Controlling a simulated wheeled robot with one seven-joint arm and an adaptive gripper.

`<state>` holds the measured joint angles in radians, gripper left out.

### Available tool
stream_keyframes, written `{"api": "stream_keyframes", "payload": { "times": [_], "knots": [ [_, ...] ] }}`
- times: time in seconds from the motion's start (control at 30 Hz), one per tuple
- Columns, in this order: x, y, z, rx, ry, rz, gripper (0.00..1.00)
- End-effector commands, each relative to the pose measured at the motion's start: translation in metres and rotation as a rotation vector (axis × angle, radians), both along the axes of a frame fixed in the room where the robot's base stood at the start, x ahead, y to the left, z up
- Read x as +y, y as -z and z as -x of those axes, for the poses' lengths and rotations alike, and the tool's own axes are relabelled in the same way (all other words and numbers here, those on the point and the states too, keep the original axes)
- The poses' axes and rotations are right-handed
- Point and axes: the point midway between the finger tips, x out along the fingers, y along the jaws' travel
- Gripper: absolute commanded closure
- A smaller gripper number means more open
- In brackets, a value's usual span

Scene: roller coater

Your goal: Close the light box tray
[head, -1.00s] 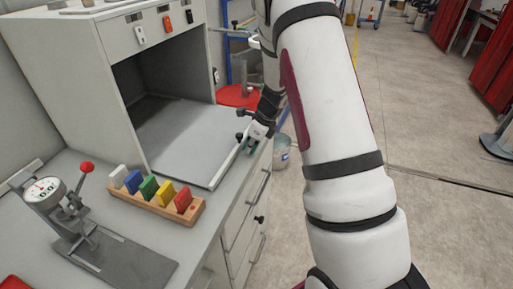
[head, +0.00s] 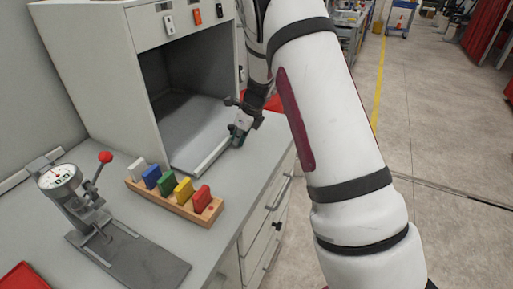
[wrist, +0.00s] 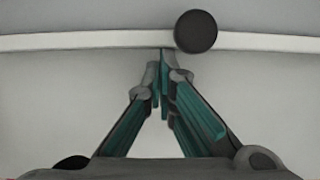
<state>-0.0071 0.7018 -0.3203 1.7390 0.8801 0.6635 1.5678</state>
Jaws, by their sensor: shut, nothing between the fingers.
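The light box (head: 110,75) is a grey cabinet with a dark open front, standing on the workbench at the left in the head view. Its grey tray (head: 203,158) sticks out a short way from the opening, with a pale front edge. In the wrist view the tray's white rim (wrist: 95,40) runs across the top, with a dark round knob (wrist: 196,32) on it. My gripper (head: 238,138) is at the tray's front edge, its fingers together and empty. In the wrist view the fingertips (wrist: 164,55) meet at the rim, just left of the knob. Whether they touch it I cannot tell.
A wooden rack of coloured blocks (head: 175,193) stands on the bench before the box. A dial gauge on a stand (head: 85,205) is to its left. A red object (head: 22,278) lies at the lower left corner. Drawers (head: 270,215) are under the bench; open floor lies right.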

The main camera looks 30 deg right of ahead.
Motion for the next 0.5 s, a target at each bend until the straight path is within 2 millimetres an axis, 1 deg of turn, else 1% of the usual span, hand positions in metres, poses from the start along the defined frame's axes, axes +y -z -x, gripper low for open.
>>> {"api": "stream_keyframes", "payload": {
  "times": [0.03, 0.2, 0.3, 0.5],
  "knots": [
    [0.01, 0.003, -0.014, -0.002, -0.006, 0.001, 1.0],
    [0.034, 0.003, -0.045, -0.001, -0.004, 0.001, 1.0],
    [0.044, 0.002, -0.058, -0.002, -0.002, 0.001, 1.0],
    [0.054, 0.001, -0.071, 0.0, -0.001, 0.002, 1.0]
  ]
}}
